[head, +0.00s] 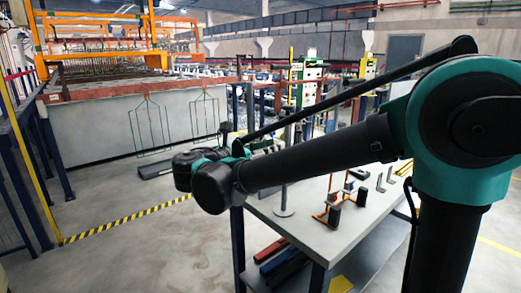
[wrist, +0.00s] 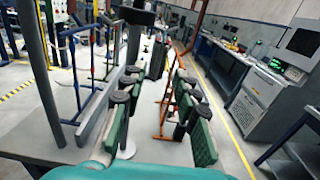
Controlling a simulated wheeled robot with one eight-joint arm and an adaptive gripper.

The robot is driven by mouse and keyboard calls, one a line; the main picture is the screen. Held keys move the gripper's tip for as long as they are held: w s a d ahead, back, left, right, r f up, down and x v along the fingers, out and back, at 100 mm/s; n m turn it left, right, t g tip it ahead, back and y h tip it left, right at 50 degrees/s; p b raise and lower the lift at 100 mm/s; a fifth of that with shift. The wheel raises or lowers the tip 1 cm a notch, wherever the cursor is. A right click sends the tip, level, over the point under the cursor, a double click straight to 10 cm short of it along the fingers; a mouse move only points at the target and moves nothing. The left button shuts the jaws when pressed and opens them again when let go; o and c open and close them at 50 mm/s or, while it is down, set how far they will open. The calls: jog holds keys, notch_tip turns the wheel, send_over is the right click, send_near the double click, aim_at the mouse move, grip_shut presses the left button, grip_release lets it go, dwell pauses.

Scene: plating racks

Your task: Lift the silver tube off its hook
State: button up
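A light grey, tube-like bar (wrist: 100,108) slants beside the left finger in the wrist view; it is likely the silver tube, but I cannot make out its hook. My gripper (wrist: 158,88) shows its two green-padded fingers spread apart with nothing clearly between them. The bar appears outside the left finger; whether they touch I cannot tell. In the head view a slim grey upright (head: 284,170) stands on a round base on the table (head: 262,208). My arm crosses in front of its upper part, and my fingers cannot be made out there.
An orange rack (head: 326,212) with dark blocks stands on the table, right of the upright. Small grey angle pieces (head: 381,181) stand farther back. Red and blue bars (head: 283,258) lie on the lower shelf. Open floor (head: 135,255) lies left of the table.

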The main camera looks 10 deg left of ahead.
aim_at(299, 132)
jog(key=x, duration=1.1)
jog(key=shift+w+d, duration=0.25)
jog(key=shift+w, duration=0.05)
grip_shut()
jog(key=shift+s+d+r, duration=0.1)
jog(key=shift+d+r, duration=0.05)
jog(key=shift+r, duration=0.35)
jog(key=shift+s+d+r, duration=0.3)
jog(key=shift+d+r, duration=0.05)
jog(key=shift+d, duration=0.05)
dwell(0.6)
jog(key=shift+s+d, duration=0.1)
jog(key=shift+s+d, duration=0.5)
jog(key=shift+d, duration=0.15)
jog(key=shift+d, duration=0.1)
